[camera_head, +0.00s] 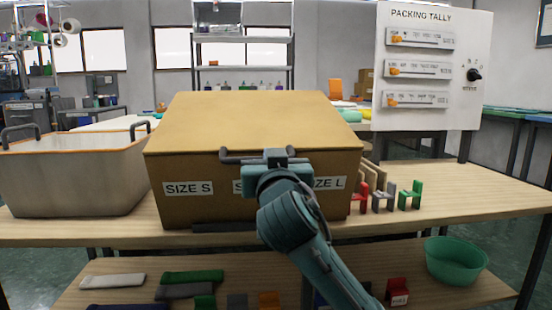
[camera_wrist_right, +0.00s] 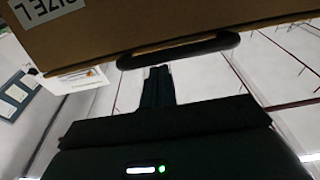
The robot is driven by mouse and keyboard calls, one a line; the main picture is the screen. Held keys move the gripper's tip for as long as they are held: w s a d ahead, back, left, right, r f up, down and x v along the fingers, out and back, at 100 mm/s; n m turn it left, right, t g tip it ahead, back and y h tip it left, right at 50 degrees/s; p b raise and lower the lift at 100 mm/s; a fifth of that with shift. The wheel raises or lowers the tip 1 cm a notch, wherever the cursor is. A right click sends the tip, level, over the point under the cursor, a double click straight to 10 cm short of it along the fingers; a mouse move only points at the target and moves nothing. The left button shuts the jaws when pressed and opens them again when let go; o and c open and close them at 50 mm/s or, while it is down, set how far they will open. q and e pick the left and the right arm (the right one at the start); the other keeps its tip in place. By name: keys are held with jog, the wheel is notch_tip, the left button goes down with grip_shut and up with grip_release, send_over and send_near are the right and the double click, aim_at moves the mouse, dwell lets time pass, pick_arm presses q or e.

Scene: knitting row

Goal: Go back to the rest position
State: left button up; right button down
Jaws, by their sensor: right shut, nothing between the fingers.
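My right gripper (camera_wrist_right: 158,72) is shut, with nothing between its fingers. In the head view the right gripper (camera_head: 268,157) is in front of the upper front edge of a large brown box (camera_head: 260,115), at its dark bar handle (camera_head: 232,158). In the right wrist view the fingertips point at the handle (camera_wrist_right: 185,50), very close to it; I cannot tell whether they touch. The box front carries labels SIZE S (camera_head: 188,188) and SIZE L (camera_head: 328,183); a middle label is mostly hidden by my arm. My left gripper is not in view.
A beige bin (camera_head: 70,180) with handles stands left of the box on the wooden table (camera_head: 470,190). Red, grey and green small holders (camera_head: 410,196) stand to the right. A lower shelf holds folded pieces (camera_head: 192,276) and a green bowl (camera_head: 455,262). A packing tally board (camera_head: 435,60) stands behind.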

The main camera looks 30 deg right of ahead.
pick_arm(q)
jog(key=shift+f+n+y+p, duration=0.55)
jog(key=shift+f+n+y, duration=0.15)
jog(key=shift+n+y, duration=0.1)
pick_arm(e)
jog(key=r+v, duration=0.1)
jog(key=v, duration=0.5)
jog(key=shift+s+f, duration=0.2)
jog(key=shift+s, duration=0.05)
